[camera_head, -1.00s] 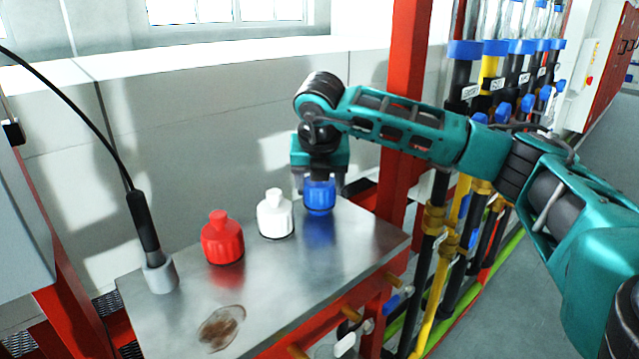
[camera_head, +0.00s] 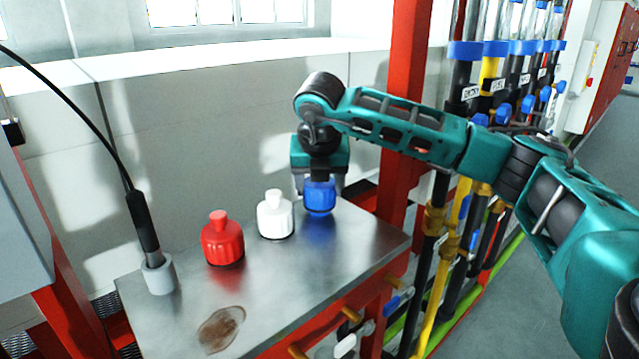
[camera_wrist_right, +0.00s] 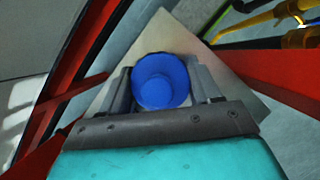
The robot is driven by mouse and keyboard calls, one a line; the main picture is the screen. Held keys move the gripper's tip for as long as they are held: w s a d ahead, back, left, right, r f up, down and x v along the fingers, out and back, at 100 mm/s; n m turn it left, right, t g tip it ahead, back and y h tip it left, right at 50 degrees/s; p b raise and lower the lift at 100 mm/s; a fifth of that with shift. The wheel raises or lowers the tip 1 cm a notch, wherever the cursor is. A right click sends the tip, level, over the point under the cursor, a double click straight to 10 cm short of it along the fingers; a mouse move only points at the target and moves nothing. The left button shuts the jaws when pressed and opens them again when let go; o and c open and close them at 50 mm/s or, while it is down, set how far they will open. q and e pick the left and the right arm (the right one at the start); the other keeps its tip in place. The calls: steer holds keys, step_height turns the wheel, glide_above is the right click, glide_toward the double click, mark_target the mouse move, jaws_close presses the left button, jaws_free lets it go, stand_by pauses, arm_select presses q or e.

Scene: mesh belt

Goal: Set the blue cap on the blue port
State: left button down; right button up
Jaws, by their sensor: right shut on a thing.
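The blue cap (camera_head: 320,196) is at the back right of the steel table, to the right of the white cap. My right gripper (camera_head: 319,183) is above it, pointing down, with its fingers on either side of the cap. In the right wrist view the blue cap (camera_wrist_right: 160,82) sits between the two fingers, and the gripper (camera_wrist_right: 163,90) is shut on it. The cap looks upright, at or very close to the table top. I cannot make out a blue port; the blue-collared pipes to the right may be related. My left gripper is not in view.
A white cap (camera_head: 275,216) and a red cap (camera_head: 222,240) stand on the steel table (camera_head: 300,290). A grey holder (camera_head: 159,275) with a cabled black tool is at the left. A red post (camera_head: 398,150) stands behind the table. Blue-collared pipes (camera_head: 464,51) rise at the right.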

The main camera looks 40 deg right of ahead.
steer(key=shift+f+b, duration=0.55)
steer(key=shift+f, duration=0.1)
steer(key=o, duration=0.8)
steer(key=shift+p+v, duration=2.9)
steer(key=shift+v, duration=2.65)
